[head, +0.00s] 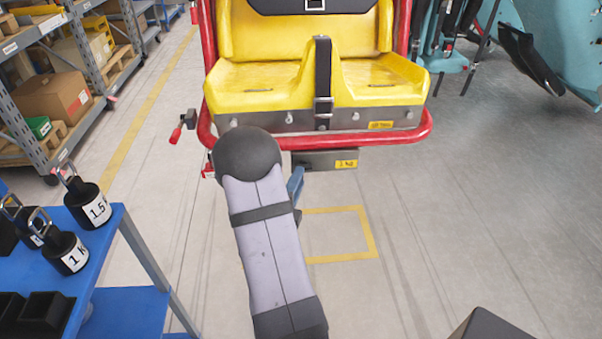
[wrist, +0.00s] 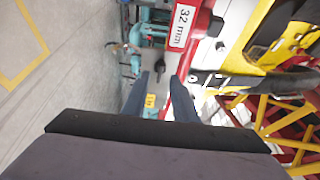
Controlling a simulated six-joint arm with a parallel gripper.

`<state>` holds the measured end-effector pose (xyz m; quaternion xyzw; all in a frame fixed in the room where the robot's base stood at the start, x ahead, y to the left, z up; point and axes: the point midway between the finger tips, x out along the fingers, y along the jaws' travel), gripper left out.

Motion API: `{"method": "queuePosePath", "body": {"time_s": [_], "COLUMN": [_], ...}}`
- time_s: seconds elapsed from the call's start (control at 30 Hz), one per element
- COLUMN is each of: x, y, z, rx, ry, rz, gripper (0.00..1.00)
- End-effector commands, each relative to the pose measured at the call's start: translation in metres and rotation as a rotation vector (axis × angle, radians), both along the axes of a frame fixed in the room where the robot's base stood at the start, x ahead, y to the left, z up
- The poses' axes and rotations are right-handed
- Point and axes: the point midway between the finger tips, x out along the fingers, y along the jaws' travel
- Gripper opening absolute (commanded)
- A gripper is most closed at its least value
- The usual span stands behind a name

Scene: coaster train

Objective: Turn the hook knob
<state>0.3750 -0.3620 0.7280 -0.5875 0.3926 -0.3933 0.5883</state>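The coaster car has yellow seats (head: 320,85) in a red tube frame (head: 425,130). A red-handled part (head: 176,134) sticks out at its left side, and a small red part (head: 208,170) sits lower. I cannot tell for sure which part is the hook knob. My gripper (head: 297,183) is low in front of the car, mostly hidden behind my arm, near a grey box (head: 325,160) with a yellow label. In the wrist view its two blue-grey fingers (wrist: 162,82) are apart, with nothing visibly held. Beyond them is a red tube (wrist: 190,40) labelled "32 mm", with a dark knob-like end (wrist: 215,27) beside it.
A blue table (head: 100,265) with black labelled weights (head: 88,207) stands at the left. Shelves with boxes (head: 52,93) are behind it. Teal machinery (head: 560,45) is at the back right. The floor right of my arm is clear, with a yellow marked outline (head: 370,235).

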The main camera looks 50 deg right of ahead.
Motion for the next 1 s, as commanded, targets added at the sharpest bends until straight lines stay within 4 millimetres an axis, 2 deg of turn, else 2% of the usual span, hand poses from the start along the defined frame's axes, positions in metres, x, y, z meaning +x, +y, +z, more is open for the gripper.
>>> {"method": "queuePosePath", "body": {"time_s": [0.1, 0.3, 0.63, 0.67, 0.77, 1.0], "x": [0.005, 0.011, 0.013, 0.013, 0.013, 0.013], "y": [-0.015, -0.029, -0.032, -0.032, -0.032, -0.032], "z": [0.0, 0.0, 0.0, 0.0, 0.0, -0.001], "rx": [0.0, 0.0, -0.001, -0.001, -0.001, -0.002], "ry": [0.0, 0.001, 0.002, 0.002, 0.002, 0.003], "rz": [-0.003, -0.001, 0.001, 0.001, 0.001, 0.0], "gripper": [0.26, 0.26, 0.26, 0.23, 0.0, 0.0]}}
